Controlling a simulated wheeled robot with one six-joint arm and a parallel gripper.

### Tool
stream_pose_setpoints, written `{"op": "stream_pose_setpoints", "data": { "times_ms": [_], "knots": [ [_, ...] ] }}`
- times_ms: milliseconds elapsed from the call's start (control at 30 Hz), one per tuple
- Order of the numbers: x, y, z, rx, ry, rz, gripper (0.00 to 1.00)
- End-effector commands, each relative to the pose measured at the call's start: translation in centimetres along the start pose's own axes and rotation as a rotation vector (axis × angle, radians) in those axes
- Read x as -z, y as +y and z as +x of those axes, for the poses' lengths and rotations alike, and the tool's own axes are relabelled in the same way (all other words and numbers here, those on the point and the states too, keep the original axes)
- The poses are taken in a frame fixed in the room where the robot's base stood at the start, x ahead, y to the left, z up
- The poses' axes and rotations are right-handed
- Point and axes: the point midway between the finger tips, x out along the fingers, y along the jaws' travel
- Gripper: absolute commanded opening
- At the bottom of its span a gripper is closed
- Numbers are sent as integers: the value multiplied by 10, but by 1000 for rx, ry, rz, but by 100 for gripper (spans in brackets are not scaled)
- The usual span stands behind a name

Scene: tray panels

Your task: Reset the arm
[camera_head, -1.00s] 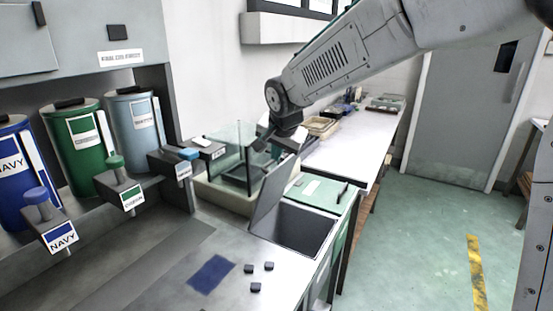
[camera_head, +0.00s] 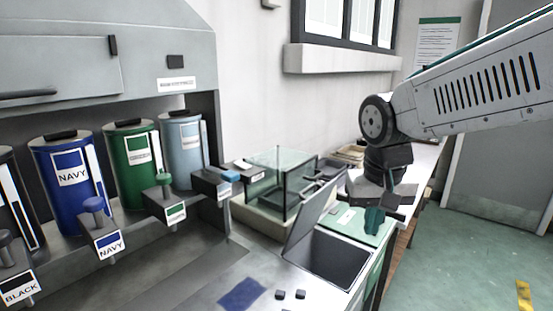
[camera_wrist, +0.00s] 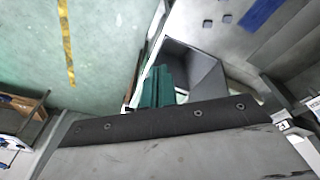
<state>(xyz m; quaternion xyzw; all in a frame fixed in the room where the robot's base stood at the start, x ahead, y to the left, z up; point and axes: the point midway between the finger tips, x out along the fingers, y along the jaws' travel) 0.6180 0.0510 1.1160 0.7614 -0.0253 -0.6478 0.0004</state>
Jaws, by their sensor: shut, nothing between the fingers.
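My gripper (camera_head: 373,222) hangs at the end of my arm at the right of the head view, its teal fingers pointing down. The fingers are together with nothing between them. They are above the bench, in front of the green panel (camera_head: 352,222) beside the open grey bin (camera_head: 338,262); I cannot tell the height exactly. In the wrist view the teal fingers (camera_wrist: 158,88) show beyond the dark edge of my own wrist, over the bench edge and near the bin.
Navy (camera_head: 68,185), green (camera_head: 130,170) and pale blue (camera_head: 184,150) canisters stand at left. A clear glass box (camera_head: 277,180) and the bin's raised lid (camera_head: 312,212) are near the gripper. Small dark blocks (camera_head: 280,295) lie by a blue patch (camera_head: 242,293). Floor at right is open.

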Motion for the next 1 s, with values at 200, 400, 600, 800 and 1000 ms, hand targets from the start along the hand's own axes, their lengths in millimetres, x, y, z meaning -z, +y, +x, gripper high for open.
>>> {"op": "stream_pose_setpoints", "data": {
  "times_ms": [200,400,600,800,1000],
  "knots": [
    [-118,54,-5,16,-111,-115,0],
    [-185,77,-3,38,-114,-92,0],
    [-196,87,-10,36,-53,-42,0],
    [-195,88,-12,35,-47,-31,0],
    [-195,88,-12,35,-47,-31,0]
  ]
}}
